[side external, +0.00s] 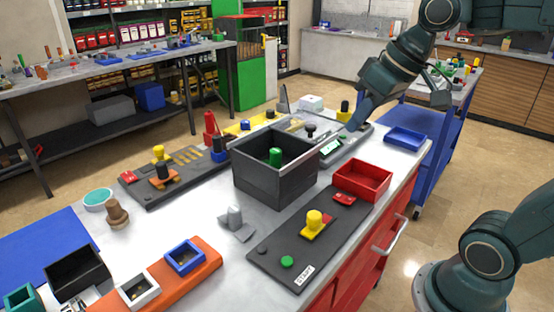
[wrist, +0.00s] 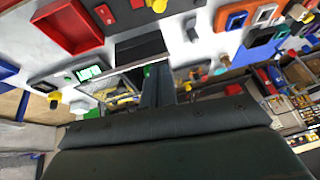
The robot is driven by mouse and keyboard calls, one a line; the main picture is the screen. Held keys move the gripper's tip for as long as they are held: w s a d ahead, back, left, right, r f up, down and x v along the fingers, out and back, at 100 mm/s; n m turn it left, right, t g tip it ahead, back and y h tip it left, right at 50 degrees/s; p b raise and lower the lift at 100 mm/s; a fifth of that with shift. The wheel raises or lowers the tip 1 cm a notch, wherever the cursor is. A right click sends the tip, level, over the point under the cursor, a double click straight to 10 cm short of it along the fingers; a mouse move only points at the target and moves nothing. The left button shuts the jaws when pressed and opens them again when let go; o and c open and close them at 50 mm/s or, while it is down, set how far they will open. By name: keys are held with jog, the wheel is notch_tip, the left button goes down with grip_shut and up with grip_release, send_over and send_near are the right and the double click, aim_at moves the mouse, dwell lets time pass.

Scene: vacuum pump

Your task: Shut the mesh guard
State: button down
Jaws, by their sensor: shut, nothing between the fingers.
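The mesh guard (wrist: 117,86) appears in the wrist view as a see-through panel in a pale frame, with yellow parts visible behind it. It lies just left of my fingers; I cannot tell its exact angle or whether I touch it. My gripper (wrist: 158,72) is shut and empty, its fingers pointing toward the dark box. In the side view my gripper (side external: 352,124) is low over the far right part of the bench, beside the panel with a green display (side external: 331,147). The guard is hard to make out there, partly hidden behind the dark box.
A deep dark box (side external: 272,185) with a green knob inside stands mid-bench. A red tray (side external: 363,182) and a dark panel with a yellow knob (side external: 314,219) are nearer. A blue tray (side external: 405,139) sits at the right edge. Bare bench shows at the front left of the box.

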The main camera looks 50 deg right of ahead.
jog(key=w+d+r+y, duration=0.1)
jog(key=w+d+r, duration=0.1)
jog(key=w+d, duration=0.4)
jog(key=w+d+f+y, duration=0.1)
jog(key=w+d, duration=0.2)
jog(key=d, duration=0.6)
jog(key=w+d+f+y, duration=0.1)
jog(key=w+d+f, duration=0.1)
jog(key=d, duration=0.8)
jog(key=shift+w+f, duration=0.25)
jog(key=shift+w, duration=0.5)
jog(key=shift+f, duration=0.1)
send_near(323, 134)
jog(key=w, duration=0.1)
jog(key=w+f, duration=0.2)
jog(key=shift+w+d+f, duration=0.1)
jog(key=shift+w+d, duration=0.15)
jog(key=shift+w, duration=0.1)
jog(key=a, duration=0.2)
jog(key=shift+w+a+f, duration=0.25)
jog(key=shift+a+f, duration=0.05)
jog(key=shift+a, duration=0.05)
jog(key=shift+w+a+f, duration=0.1)
jog(key=shift+a, duration=0.5)
